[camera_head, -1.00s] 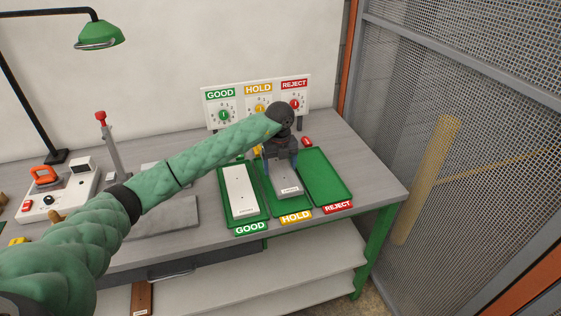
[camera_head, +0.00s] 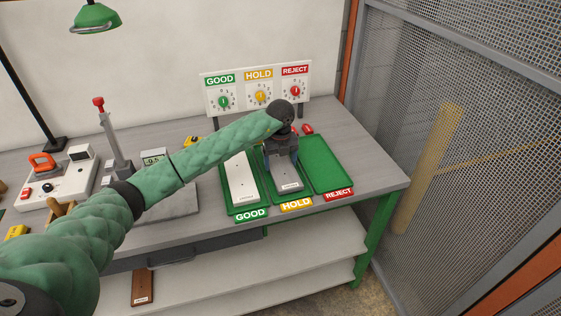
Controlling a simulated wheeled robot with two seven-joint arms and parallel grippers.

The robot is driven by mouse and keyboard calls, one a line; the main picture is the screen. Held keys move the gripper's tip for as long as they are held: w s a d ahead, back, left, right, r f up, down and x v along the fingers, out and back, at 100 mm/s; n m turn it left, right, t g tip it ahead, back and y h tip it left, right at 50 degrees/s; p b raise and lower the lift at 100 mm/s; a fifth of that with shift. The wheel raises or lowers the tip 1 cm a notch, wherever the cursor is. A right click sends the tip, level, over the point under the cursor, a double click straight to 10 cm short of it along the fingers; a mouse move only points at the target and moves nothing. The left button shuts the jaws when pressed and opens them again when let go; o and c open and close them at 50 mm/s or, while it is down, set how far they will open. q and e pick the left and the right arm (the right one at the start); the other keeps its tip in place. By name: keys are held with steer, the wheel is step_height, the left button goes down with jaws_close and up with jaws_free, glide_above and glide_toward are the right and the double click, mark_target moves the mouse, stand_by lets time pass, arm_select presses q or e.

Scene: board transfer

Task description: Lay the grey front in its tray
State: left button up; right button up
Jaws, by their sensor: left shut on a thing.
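The grey front (camera_head: 287,181) lies at the HOLD tray (camera_head: 305,194), the middle one of three green trays. Its near end with a small label shows; its far end is hidden under my gripper. My left gripper (camera_head: 282,161) is over the far half of the grey front and shut on it. Whether the front rests fully on the tray floor I cannot tell. A white front (camera_head: 241,181) lies in the GOOD tray (camera_head: 230,207) to the left. The REJECT tray (camera_head: 325,165) to the right is empty. My right gripper is not in view.
A board with three dials (camera_head: 257,92) stands behind the trays. A scale (camera_head: 165,200), a lever stand (camera_head: 113,140) and a tester box (camera_head: 60,185) are on the bench to the left. A brown front (camera_head: 143,287) lies on the lower shelf. A mesh fence (camera_head: 450,150) is at right.

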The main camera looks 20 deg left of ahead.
arm_select(q)
steer(key=shift+f+b, duration=0.35)
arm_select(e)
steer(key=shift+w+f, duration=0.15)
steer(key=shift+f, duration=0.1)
arm_select(q)
steer(key=o, duration=1.2)
steer(key=shift+c, duration=0.2)
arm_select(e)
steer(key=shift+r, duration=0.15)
arm_select(q)
step_height(320, 180, up, 7)
steer(key=b, duration=0.3)
steer(key=shift+f, duration=0.15)
steer(key=shift+r, duration=0.55)
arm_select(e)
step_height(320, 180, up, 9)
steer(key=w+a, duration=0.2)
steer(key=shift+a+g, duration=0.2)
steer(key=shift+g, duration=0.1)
arm_select(q)
steer(key=shift+f, duration=0.1)
